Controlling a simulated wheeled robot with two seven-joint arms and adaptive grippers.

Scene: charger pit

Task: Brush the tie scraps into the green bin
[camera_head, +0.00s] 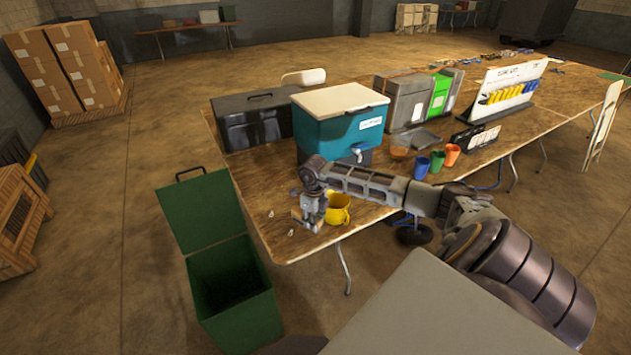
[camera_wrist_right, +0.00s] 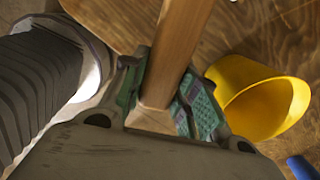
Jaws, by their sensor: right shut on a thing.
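The green bin (camera_head: 240,310) stands on the floor at the table's left end, with its lid (camera_head: 204,212) open. A few tiny pale scraps (camera_head: 271,213) lie on the wooden table (camera_head: 262,190) near that end, close to the bin. My right gripper (camera_head: 312,212) is over the table, just right of the scraps. In the right wrist view it is shut on a wooden handle (camera_wrist_right: 180,45), held between its green pads. The handle's far end and any bristles are not clear to see. My left gripper is not in view.
A yellow mug (camera_head: 338,209) stands right beside my right gripper. A teal cooler (camera_head: 335,132) with a tap stands behind it, with a black toolbox (camera_head: 255,120) to its left. Blue, green and orange cups (camera_head: 437,161) stand to the right. The table's left end is mostly clear.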

